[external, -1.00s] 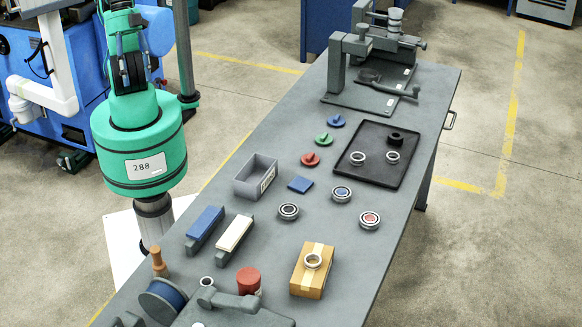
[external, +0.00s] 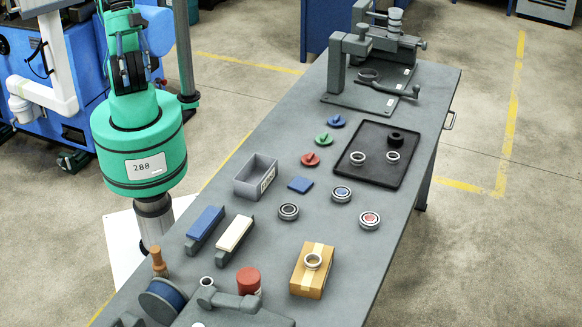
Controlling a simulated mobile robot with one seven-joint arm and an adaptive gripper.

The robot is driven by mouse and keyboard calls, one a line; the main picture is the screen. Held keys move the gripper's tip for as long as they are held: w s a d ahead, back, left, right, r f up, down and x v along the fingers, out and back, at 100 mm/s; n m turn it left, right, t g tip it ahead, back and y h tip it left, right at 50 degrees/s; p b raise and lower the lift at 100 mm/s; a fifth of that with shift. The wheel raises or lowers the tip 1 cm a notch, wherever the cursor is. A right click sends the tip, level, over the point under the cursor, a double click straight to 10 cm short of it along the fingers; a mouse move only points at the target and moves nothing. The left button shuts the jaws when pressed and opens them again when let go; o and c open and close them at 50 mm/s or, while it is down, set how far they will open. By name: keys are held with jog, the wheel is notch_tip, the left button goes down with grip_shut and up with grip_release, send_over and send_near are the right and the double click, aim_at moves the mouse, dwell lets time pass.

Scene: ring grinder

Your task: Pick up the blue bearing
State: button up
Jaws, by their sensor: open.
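The blue bearing (external: 342,193) is a metal ring with a blue centre. It lies flat on the grey workbench (external: 330,228), right of the blue square plate. Nothing touches it or covers it. My gripper is not in view.
A red-centred bearing (external: 370,219) and a dark-centred bearing (external: 288,211) lie nearby. A grey open bin (external: 242,190), a black tray (external: 358,180) with rings and a cardboard box (external: 308,285) surround the area. A ring grinder (external: 348,62) stands at the far end.

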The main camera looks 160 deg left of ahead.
jog(key=o, duration=0.4)
jog(key=w+a+f+g+y+b, duration=0.1)
jog(key=w+a+f+g, duration=0.1)
jog(key=w+a, duration=0.9)
jog(key=w+a+f+g, duration=0.1)
jog(key=w+a+f, duration=0.2)
jog(key=w+a, duration=0.85)
jog(key=a+f+g, duration=0.1)
jog(key=a+f, duration=0.6)
jog(key=a, duration=0.4)
jog(key=s+a+f+n, duration=0.1)
jog(key=a+f, duration=0.7)
jog(key=a, duration=0.3)
jog(key=s+a+f+g+h+b, duration=0.1)
jog(key=a+f, duration=0.7)
jog(key=a, duration=0.3)
jog(key=shift+a+g, duration=0.3)
